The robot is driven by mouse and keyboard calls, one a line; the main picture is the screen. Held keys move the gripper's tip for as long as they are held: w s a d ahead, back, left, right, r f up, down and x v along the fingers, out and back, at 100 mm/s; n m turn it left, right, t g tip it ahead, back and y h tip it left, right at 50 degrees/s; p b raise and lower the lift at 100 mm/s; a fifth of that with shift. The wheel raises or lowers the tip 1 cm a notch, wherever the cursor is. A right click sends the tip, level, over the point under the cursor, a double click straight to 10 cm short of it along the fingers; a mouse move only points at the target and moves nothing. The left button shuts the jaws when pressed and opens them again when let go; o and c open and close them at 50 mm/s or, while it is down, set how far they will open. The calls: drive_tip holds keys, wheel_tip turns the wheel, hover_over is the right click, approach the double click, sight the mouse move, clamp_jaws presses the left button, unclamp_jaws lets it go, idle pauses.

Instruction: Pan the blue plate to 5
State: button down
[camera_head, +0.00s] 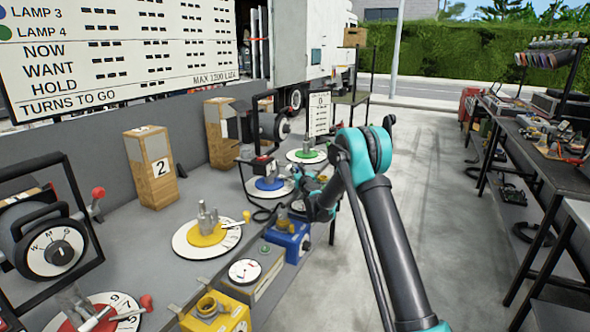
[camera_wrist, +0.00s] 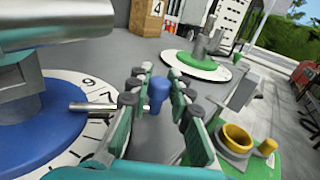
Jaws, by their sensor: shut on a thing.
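The blue plate (camera_head: 268,184) sits on a white numbered dial on the grey bench in the head view. In the wrist view the blue plate (camera_wrist: 45,135) fills the left side, with a grey metal post above it. A metal lever (camera_wrist: 95,107) reaches out from it across the dial rim, near the marks 9 and 7. A blue knob (camera_wrist: 157,92) is at the lever's end. My gripper (camera_wrist: 160,82) is shut on this knob, one finger on either side. In the head view my gripper (camera_head: 302,186) is just right of the plate. The rest of the dial numbers are hidden.
A green plate (camera_head: 306,155) is beyond, a yellow plate (camera_head: 207,234) nearer and a red plate (camera_head: 98,320) at the front. A blue box (camera_head: 290,240) stands at the bench edge beneath my arm. Cardboard box 2 (camera_head: 155,178) stands behind.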

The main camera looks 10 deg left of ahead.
drive_tip(key=shift+s+d+m+h, duration=0.3)
drive_tip(key=shift+s+h, duration=0.1)
drive_tip(key=shift+h, duration=0.1)
idle(0.3)
drive_tip(key=c, duration=1.3)
unclamp_jaws()
drive_tip(key=shift+c, duration=0.2)
drive_tip(key=v, duration=1.2)
drive_tip(key=shift+a+f, duration=0.1)
drive_tip(key=shift+a, duration=0.05)
